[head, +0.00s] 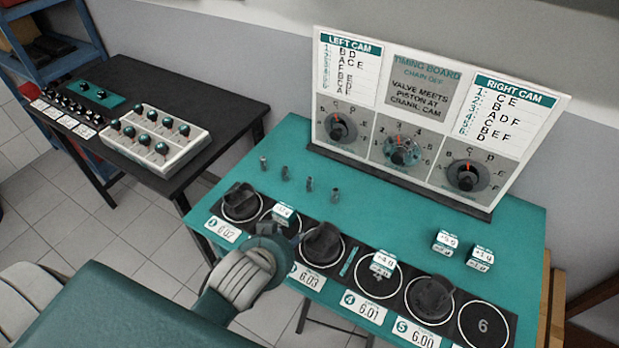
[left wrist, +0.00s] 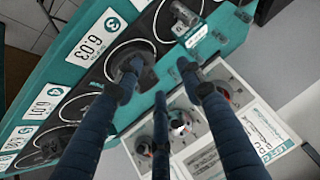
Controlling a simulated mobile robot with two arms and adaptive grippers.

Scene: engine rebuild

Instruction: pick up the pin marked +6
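Several small tagged pins are in the head view, but I cannot read +6 surely on any tag. One tag (head: 284,212) lies by the second ring, one tag (head: 383,261) stands at the ring of place 4, and two tags (head: 446,241) (head: 481,257) are at the right. My left gripper (head: 280,244) is low over the front of the teal bench, between the pistons of places 1 and 3. In the left wrist view its three dark fingers (left wrist: 162,85) are spread with nothing seen between them. A tagged pin (left wrist: 186,18) lies beyond the fingertips. My right gripper is not in view.
Dark pistons (head: 322,244) (head: 430,298) stand close around the gripper and to its right. Several small metal pegs (head: 309,183) stand behind. The timing board (head: 425,115) rises at the bench's back. A black table (head: 130,75) with a switch box (head: 155,140) is left.

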